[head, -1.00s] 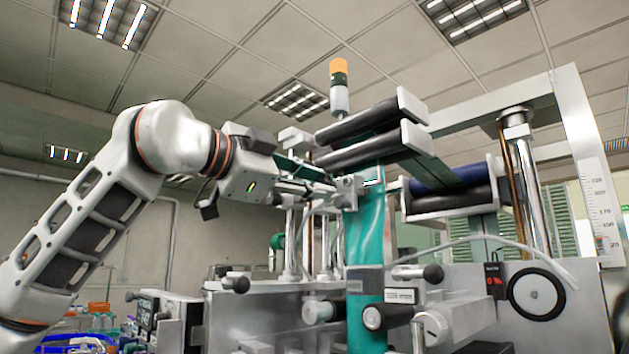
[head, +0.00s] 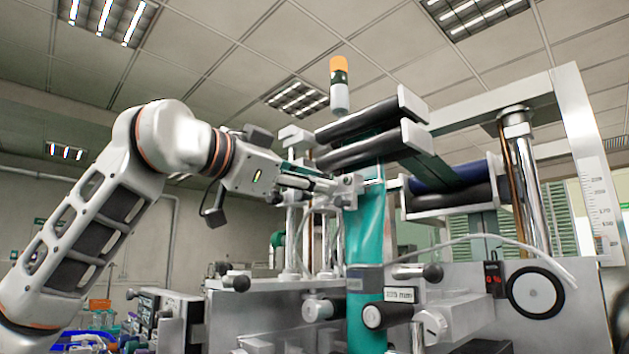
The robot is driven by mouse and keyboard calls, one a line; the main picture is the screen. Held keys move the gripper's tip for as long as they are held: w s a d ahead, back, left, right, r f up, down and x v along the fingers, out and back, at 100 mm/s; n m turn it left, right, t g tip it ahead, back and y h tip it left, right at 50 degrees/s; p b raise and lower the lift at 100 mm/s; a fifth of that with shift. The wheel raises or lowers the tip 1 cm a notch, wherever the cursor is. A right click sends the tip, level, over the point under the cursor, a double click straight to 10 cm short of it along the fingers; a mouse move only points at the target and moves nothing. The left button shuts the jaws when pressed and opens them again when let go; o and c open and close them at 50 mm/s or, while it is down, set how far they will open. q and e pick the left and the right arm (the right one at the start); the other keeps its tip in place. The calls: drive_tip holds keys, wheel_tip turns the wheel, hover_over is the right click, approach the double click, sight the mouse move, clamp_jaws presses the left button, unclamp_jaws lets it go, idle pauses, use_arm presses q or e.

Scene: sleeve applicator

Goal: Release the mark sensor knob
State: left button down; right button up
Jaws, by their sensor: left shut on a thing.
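My left gripper (head: 338,190) reaches in from the left, its fingers shut at a small light-grey block (head: 352,188) beside the teal sleeve web (head: 366,230). The fingers are closed on what appears to be the mark sensor knob. The knob is small and mostly hidden by the fingers, so its shape and turn cannot be made out. My right gripper is not in view.
Black rollers (head: 365,125) hang just above the gripper, and a blue roller (head: 447,180) lies to its right. Chrome posts (head: 293,240) stand close below the wrist. A steel machine housing (head: 255,315) fills the lower middle.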

use_arm(q)
drive_tip(key=c, duration=2.1)
unclamp_jaws()
drive_tip(key=v, duration=1.2)
